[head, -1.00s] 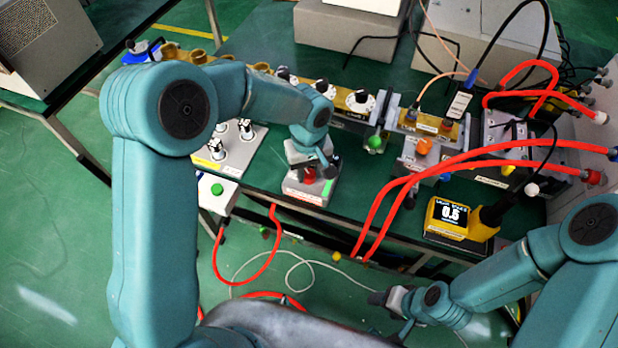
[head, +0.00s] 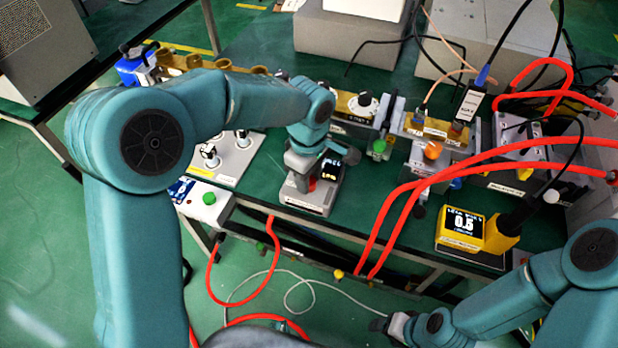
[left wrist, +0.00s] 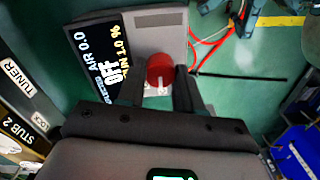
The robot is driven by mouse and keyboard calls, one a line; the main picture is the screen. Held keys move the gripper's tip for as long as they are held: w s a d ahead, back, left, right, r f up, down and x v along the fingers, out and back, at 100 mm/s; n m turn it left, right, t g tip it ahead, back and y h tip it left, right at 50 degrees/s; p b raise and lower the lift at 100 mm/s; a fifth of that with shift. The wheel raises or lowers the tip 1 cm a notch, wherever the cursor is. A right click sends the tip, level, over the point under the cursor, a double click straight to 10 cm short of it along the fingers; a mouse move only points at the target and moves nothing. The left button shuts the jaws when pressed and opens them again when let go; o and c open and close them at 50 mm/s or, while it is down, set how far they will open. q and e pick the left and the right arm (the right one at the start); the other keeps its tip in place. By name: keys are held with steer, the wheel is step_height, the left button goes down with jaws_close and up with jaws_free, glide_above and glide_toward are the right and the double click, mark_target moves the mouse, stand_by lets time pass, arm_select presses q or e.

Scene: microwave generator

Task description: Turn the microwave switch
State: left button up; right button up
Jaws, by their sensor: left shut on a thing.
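The microwave switch is a red knob (left wrist: 159,71) on a small grey control box (left wrist: 173,20). In the left wrist view my left gripper (left wrist: 161,84) has one finger on each side of the knob and is shut on it. The box's dark display (left wrist: 98,52) reads "OFF" and "AIR 0.0". In the head view my left gripper (head: 314,170) points down over the grey box (head: 305,203) at the bench's front edge. The red knob (head: 312,184) is mostly hidden there. My right gripper (head: 385,325) is low in the head view, away from the box; its jaws are unclear.
A white box with a green button (head: 209,198) stands left of the control box. A yellow meter (head: 460,229) reading 0.5 is to the right. Red hoses (head: 395,215) cross the bench's right side. A brass waveguide row (head: 350,107) lies behind.

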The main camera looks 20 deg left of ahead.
arm_select(q)
steer(key=shift+w+a, duration=0.1)
steer(key=shift+a, duration=0.1)
stand_by(0.3)
steer(key=o, duration=1)
steer(key=shift+o, duration=0.2)
steer(key=shift+a, duration=0.1)
steer(key=shift+d+r, duration=0.1)
steer(key=shift+d, duration=0.1)
step_height(320, 180, up, 16)
steer(key=p, duration=0.1)
steer(key=shift+p, duration=0.35)
steer(key=shift+a, duration=0.1)
